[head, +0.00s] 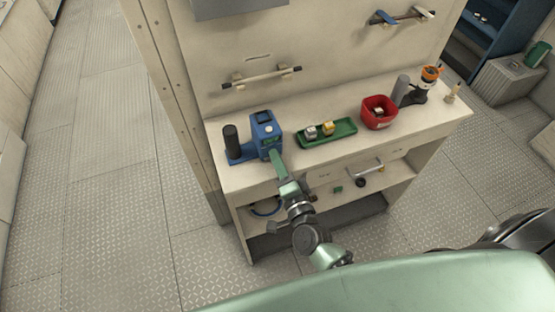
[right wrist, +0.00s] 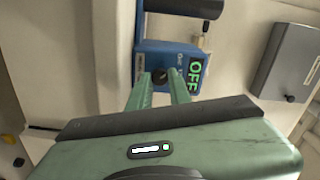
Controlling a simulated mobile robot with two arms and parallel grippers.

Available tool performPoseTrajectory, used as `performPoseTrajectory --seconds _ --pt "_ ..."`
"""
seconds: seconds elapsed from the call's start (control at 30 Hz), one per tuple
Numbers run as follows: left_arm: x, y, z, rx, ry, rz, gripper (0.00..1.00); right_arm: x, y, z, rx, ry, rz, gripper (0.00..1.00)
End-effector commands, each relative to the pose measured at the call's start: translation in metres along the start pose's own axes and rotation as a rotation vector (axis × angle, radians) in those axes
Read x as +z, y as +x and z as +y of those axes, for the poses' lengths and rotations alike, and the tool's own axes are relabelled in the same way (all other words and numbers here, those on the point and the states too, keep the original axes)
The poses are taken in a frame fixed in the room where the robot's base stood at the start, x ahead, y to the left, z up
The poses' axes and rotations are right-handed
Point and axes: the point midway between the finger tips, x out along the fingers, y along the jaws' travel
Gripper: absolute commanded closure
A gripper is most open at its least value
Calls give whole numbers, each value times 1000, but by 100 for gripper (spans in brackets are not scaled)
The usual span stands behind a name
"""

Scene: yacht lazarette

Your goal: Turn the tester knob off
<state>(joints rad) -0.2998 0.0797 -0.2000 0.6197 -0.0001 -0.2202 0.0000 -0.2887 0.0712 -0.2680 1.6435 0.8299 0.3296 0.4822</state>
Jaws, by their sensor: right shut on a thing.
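The blue tester (head: 264,128) stands at the left end of the bench top. It also shows in the right wrist view (right wrist: 172,52), where its display (right wrist: 196,72) reads OFF in green. The dark tester knob (right wrist: 161,76) is on the face beside the display, between my green fingertips. My right gripper (head: 274,154) reaches the front of the tester from below and is shut on the knob. In the head view the gripper hides the knob. My left gripper is not in view.
A black cylinder (head: 231,138) stands left of the tester. To the right are a green tray (head: 342,133) with small blocks, a red bin (head: 379,108), and a grey cylinder (head: 401,88). A rail (head: 262,76) is on the panel behind. Open shelving lies below the bench top.

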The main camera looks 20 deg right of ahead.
Motion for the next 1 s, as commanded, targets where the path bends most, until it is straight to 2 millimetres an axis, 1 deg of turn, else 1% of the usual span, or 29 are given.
performPoseTrajectory --seconds 0.23,0.27,0.3,0.33,0.57,0.67,0.77,0.9,1.0 --pt "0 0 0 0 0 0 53 0 0 1 2 -1 -1 100" --pt "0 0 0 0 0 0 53 0 0 1 2 -1 -1 73" --pt "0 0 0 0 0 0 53 0 0 1 2 -1 -1 62" --pt "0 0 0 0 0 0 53 0 0 1 1 -1 -1 59" --pt "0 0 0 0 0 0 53 0 -1 1 1 0 -1 59" --pt "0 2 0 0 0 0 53 1 -7 2 2 0 -1 59" --pt "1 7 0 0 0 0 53 1 -21 3 3 0 -2 59" --pt "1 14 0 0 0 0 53 1 -46 4 4 -1 -2 59" --pt "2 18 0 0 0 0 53 1 -61 4 3 -1 -2 59"
